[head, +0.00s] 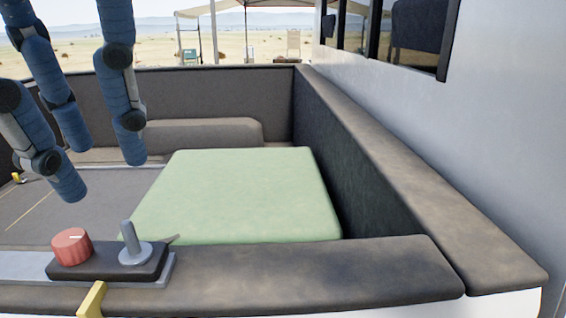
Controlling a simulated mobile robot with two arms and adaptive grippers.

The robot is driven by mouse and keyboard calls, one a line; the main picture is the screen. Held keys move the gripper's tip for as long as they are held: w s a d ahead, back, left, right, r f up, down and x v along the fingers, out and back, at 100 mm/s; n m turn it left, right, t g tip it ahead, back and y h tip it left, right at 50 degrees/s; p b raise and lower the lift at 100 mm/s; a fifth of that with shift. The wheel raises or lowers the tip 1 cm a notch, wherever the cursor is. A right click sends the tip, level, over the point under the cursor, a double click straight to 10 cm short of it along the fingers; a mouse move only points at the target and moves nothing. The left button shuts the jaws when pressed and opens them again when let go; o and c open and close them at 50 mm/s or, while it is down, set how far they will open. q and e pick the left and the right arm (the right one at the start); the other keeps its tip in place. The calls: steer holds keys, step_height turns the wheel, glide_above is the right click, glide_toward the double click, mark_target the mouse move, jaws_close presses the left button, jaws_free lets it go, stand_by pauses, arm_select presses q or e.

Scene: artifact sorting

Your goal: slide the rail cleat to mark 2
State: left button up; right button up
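The rail cleat (108,262) is a dark block with a red round knob (71,246) and an upright grey post. It sits on a pale metal rail (20,266) along the near padded edge, at the lower left. A yellow tab (92,299) stands at the rail's front below the cleat. No mark number is readable. My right gripper (98,165) hangs at the upper left with blue fingers spread and nothing between them. In the picture it is above the cleat and apart from it. My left gripper is not in view.
A pale green pad (240,195) lies behind the cleat inside the dark padded walls (345,150). Another small yellow piece (17,178) shows at the far left. A white vehicle side (480,130) bounds the right. The near padded edge right of the cleat is clear.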

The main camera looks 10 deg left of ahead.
glide_above(125, 225)
steer(key=s+d, duration=0.1)
steer(key=s, duration=0.1)
step_height(125, 225, down, 4)
steer(key=p+x, duration=0.2)
steer(key=x, duration=0.2)
steer(key=shift+w+d+f, duration=0.1)
steer(key=shift+w, duration=0.05)
steer(key=shift+w+f, duration=0.15)
steer(key=shift+f, duration=0.5)
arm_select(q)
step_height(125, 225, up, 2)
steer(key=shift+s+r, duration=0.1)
arm_select(e)
jaws_close()
